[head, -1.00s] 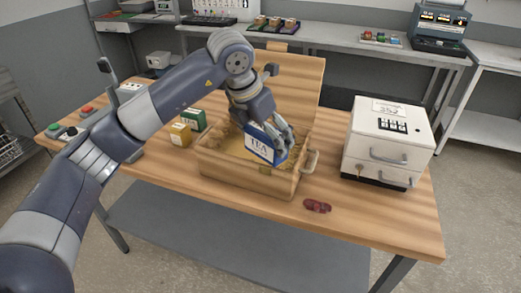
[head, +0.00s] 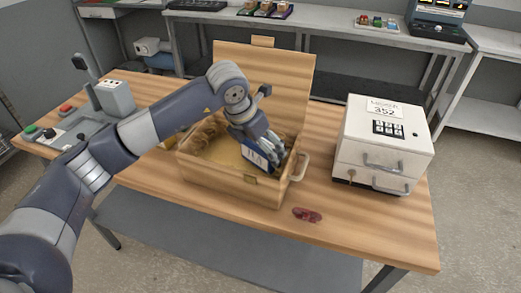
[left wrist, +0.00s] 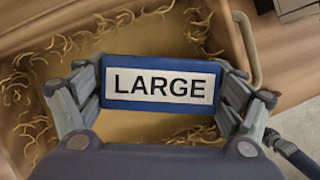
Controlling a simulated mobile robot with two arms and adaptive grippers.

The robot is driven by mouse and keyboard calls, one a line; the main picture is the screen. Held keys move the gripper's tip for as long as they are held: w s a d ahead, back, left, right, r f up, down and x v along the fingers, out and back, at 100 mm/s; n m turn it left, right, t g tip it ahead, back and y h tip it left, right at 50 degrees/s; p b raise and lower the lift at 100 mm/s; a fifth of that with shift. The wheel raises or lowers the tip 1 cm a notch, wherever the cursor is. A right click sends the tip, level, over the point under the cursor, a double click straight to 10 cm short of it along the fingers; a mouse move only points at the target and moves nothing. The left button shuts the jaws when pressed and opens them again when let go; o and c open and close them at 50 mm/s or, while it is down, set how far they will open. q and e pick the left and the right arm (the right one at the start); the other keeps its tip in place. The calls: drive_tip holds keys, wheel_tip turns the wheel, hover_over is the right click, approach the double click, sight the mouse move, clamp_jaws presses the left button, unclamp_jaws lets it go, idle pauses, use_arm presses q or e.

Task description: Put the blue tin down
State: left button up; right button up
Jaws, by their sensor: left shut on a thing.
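The blue tin (head: 257,157) is inside the open wooden crate (head: 230,190), toward its right end. In the left wrist view the tin (left wrist: 160,103) shows a white label reading LARGE. My left gripper (head: 268,148) is shut on the tin, with one finger set against each end of it. In the left wrist view the gripper (left wrist: 160,92) covers both ends of the tin. I cannot tell whether the tin touches the crate floor. My right gripper is not in view.
Straw-like shreds (left wrist: 60,55) lie along the crate's inner edges. The crate lid (head: 265,75) stands open at the back. A white safe (head: 383,145) stands to the right, and a dark red object (head: 307,214) lies in front. A control box (head: 115,97) is at the left.

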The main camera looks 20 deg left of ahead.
use_arm(q)
drive_tip(key=shift+f, duration=1)
drive_tip(key=o, duration=0.9)
drive_tip(key=shift+f, duration=0.15)
drive_tip(key=shift+o, duration=0.8)
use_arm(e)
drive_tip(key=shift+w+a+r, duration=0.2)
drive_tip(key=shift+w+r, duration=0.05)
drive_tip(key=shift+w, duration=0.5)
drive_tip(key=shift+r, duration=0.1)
use_arm(q)
drive_tip(key=b+v, duration=0.1)
drive_tip(key=v, duration=1.1)
drive_tip(key=shift+b, duration=0.35)
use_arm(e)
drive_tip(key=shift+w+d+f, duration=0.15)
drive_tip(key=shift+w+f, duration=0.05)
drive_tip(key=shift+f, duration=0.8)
use_arm(q)
drive_tip(key=shift+a, duration=0.1)
